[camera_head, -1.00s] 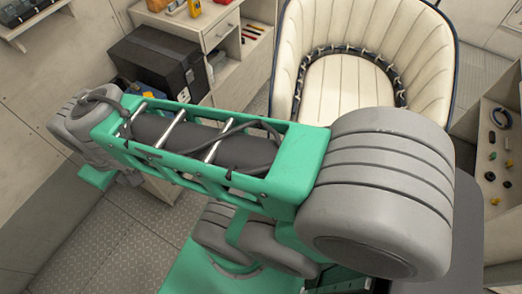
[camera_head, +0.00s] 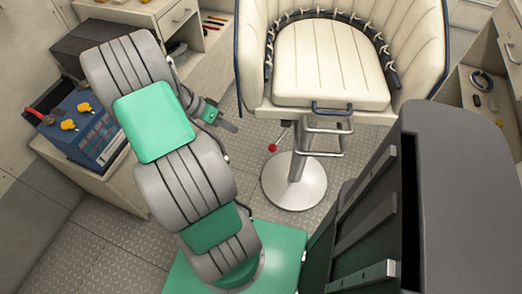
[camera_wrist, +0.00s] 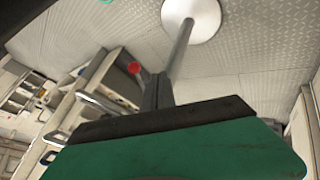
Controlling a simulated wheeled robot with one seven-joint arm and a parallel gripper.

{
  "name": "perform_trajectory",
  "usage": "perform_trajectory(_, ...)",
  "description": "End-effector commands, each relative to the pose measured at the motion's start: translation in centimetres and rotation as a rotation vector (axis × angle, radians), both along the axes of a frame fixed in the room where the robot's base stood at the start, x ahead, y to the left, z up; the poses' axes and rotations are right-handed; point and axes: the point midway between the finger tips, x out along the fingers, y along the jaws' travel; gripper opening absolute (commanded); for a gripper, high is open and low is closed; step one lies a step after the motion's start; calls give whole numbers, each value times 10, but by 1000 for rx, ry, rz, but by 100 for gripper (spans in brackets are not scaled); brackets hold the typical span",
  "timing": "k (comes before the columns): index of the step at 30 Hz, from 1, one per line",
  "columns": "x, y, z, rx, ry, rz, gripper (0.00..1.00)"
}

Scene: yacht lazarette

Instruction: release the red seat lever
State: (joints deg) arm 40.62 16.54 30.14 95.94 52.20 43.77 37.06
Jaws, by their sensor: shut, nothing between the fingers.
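The red ball knob of the seat lever (camera_head: 272,148) sticks out at the left of the seat's pedestal, below the white padded seat (camera_head: 330,65). It also shows in the wrist view, as a red ball (camera_wrist: 134,68) left of the pedestal post (camera_wrist: 180,50). My gripper (camera_head: 230,125) is left of the knob and a little above it in the head view, apart from it. In the wrist view my gripper's dark fingers (camera_wrist: 158,90) are together and empty, just right of the red ball. The lever's rod is mostly hard to make out.
The pedestal's round base (camera_head: 294,182) stands on the tread-plate floor. A metal footrest (camera_head: 325,135) hangs under the seat front. A blue box with yellow knobs (camera_head: 85,125) stands on the left cabinet. A shelf with small parts (camera_head: 485,90) is at right.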

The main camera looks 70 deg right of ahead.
Motion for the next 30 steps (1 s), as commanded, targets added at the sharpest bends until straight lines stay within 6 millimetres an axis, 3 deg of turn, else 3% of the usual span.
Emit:
perform_trajectory(14, -12, -5, -11, -9, 7, -21, 0)
perform_trajectory(27, -67, -27, -82, -7, 8, -21, 0)
perform_trajectory(30, -84, -21, -72, -10, 6, -20, 0)
